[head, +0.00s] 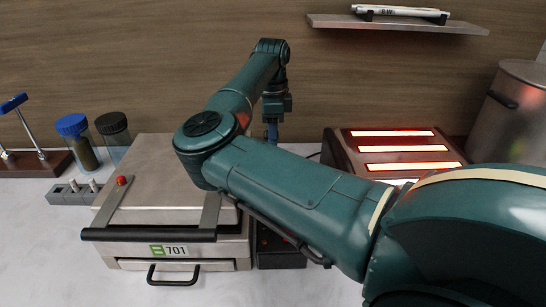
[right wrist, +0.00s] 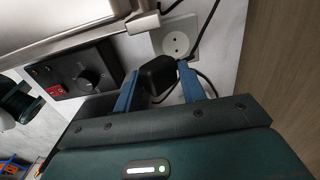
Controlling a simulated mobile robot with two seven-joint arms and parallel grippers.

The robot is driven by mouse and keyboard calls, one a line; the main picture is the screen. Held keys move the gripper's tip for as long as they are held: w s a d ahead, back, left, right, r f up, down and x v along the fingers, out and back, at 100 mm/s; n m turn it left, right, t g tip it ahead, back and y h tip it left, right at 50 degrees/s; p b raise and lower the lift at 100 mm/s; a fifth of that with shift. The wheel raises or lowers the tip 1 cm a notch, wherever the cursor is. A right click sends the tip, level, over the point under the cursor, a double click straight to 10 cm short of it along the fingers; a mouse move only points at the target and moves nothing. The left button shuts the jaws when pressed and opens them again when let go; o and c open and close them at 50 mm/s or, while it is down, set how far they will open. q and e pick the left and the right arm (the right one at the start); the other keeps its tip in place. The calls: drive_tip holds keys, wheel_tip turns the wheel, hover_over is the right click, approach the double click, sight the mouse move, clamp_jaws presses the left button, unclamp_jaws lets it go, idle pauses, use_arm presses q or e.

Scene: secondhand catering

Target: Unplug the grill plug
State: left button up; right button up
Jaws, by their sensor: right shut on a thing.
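The grill (head: 165,180) is a steel box with a black front handle and a "701" label, left of my right arm in the head view. My right gripper (right wrist: 157,82) has blue fingers and is shut on the black grill plug (right wrist: 157,74). A wall socket (right wrist: 175,42), a pale plate with a round face, shows beyond the plug. Both of its holes are visible and uncovered. In the head view my right gripper (head: 272,132) is behind the grill near the wall, and my arm hides the plug and socket. My left gripper is not in view.
A black control box with a knob (right wrist: 85,72) stands beside the grill. A heater with glowing bars (head: 400,150) and a steel pot (head: 510,115) are at right. Two jars (head: 76,142) stand left. A shelf (head: 395,24) hangs above. A dark cable (right wrist: 207,30) runs near the socket.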

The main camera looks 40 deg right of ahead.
drive_tip(key=shift+s, duration=0.1)
drive_tip(key=s+a+b, duration=0.1)
drive_tip(key=s, duration=0.5)
drive_tip(key=shift+s, duration=0.25)
idle(0.9)
idle(0.3)
drive_tip(key=shift+b, duration=0.4)
